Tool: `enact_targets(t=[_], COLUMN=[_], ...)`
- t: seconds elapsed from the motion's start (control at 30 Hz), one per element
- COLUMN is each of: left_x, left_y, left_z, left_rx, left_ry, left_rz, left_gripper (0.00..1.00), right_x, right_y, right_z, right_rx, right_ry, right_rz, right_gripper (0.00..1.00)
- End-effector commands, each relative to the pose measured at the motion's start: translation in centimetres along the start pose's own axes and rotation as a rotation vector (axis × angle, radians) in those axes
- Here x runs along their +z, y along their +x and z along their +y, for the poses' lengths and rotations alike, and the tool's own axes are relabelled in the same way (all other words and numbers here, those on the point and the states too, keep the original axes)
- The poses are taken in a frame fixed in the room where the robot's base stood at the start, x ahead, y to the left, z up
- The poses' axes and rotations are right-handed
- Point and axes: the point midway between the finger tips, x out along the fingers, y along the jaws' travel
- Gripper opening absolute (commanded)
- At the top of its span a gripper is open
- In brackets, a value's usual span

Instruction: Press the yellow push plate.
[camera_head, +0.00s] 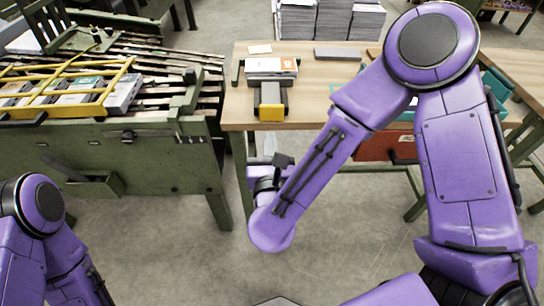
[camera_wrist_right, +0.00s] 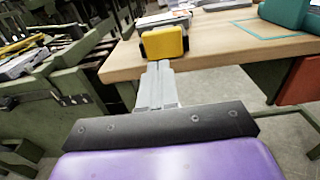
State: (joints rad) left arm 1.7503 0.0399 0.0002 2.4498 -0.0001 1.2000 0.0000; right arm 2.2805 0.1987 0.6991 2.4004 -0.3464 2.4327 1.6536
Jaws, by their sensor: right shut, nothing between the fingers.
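The yellow push plate (camera_head: 271,113) is the front face of a small dark-topped unit at the table's front edge, in the head view. It also shows as a rounded yellow block at the top middle of the right wrist view (camera_wrist_right: 162,43). My right gripper (camera_head: 269,143) is shut and empty, with its pale fingers pointing at the plate from the front and below. In the right wrist view its fingertips (camera_wrist_right: 159,66) appear just under the plate's lower edge; I cannot tell whether they touch. My left arm shows at the lower left, but its gripper is out of view.
Behind the plate, a stack of papers or booklets (camera_head: 271,68) lies on the wooden table (camera_head: 310,105). A green machine with a yellow frame (camera_head: 100,108) stands left. A red-brown box (camera_head: 378,148) is below the table at right. The front floor is open.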

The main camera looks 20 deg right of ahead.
Motion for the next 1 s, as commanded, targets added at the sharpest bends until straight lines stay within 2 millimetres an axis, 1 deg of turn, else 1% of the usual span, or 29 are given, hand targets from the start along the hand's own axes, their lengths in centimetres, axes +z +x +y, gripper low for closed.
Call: enact_targets(t=[0.03,0.1,0.2,0.27,1.0], left_x=[0.1,0.1,0.1,0.1,0.1], left_y=[0.2,0.2,0.3,0.3,0.3], left_z=[0.0,0.0,0.0,0.0,0.0], left_rx=[0.0,0.0,-0.001,-0.001,-0.001], left_ry=[0.0,0.0,0.0,0.0,0.0], left_rz=[0.0,0.0,0.0,0.0,0.0], left_gripper=[1.0,1.0,1.0,1.0,1.0], right_x=[-0.1,-0.1,-0.1,-0.1,-0.1], right_y=[-1.0,-2.0,-3.0,-3.3,-3.4], right_z=[0.1,0.2,0.1,0.0,-0.1], right_rx=[0.006,0.005,0.004,0.002,-0.002], right_ry=[-0.003,-0.001,0.0,0.0,-0.001], right_rz=[0.0,0.0,0.0,0.001,0.002], right_gripper=[0.0,0.0,0.0,0.0,0.0])
